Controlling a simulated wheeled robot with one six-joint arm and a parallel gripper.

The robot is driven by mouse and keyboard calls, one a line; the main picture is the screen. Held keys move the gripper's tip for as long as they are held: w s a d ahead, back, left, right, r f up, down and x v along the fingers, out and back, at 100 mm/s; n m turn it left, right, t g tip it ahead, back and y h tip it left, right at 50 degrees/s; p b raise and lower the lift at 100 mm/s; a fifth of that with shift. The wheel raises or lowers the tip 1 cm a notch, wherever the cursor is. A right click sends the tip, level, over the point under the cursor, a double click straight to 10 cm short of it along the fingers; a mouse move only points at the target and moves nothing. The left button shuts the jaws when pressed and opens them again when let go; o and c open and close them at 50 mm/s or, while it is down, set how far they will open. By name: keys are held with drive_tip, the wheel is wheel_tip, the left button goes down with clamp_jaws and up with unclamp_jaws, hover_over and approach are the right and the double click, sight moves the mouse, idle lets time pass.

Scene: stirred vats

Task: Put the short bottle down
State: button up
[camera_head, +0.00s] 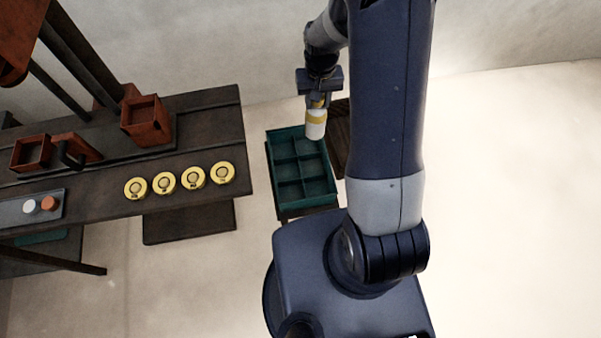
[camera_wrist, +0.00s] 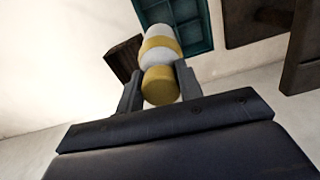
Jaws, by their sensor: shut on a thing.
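The short bottle (camera_head: 316,124) is white with a yellow band and a yellow cap. My gripper (camera_head: 318,98) is shut on it near its cap end and holds it over the far right part of the teal crate (camera_head: 270,160). In the wrist view the bottle (camera_wrist: 160,55) sits between the two fingers of my gripper (camera_wrist: 158,88), with the crate (camera_wrist: 207,30) behind it. The crate is divided into several compartments, and those I can see look empty. I cannot tell whether the bottle touches the crate.
A dark bench (camera_head: 225,120) stands left of the crate, with several yellow round caps (camera_head: 193,177) in a row. Orange-red boxes (camera_head: 146,120) and a grey tray (camera_head: 14,214) with a white and an orange piece are on it. A brown wooden piece (camera_head: 338,140) stands right of the crate.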

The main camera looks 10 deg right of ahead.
sight(316, 131)
drive_tip(key=f+b, duration=0.5)
drive_tip(key=f+m+b, duration=0.1)
drive_tip(key=f+b, duration=0.4)
drive_tip(key=b, duration=0.1)
drive_tip(key=f+m+b, duration=0.1)
drive_tip(key=f+b, duration=0.4)
drive_tip(key=f, duration=0.1)
drive_tip(key=shift+s+f+b, duration=0.1)
drive_tip(key=shift+s+b, duration=0.15)
drive_tip(key=shift+b, duration=0.1)
wheel_tip(316, 131, down, 10)
drive_tip(key=b, duration=0.1)
drive_tip(key=shift+f, duration=0.1)
drive_tip(key=shift+f+b, duration=0.15)
drive_tip(key=shift+b, duration=0.25)
drive_tip(key=o, duration=1.1)
drive_tip(key=shift+c, duration=0.2)
wheel_tip(316, 131, up, 12)
drive_tip(key=shift+s+r+p, duration=0.1)
drive_tip(key=shift+r+p, duration=0.15)
drive_tip(key=shift+p, duration=0.75)
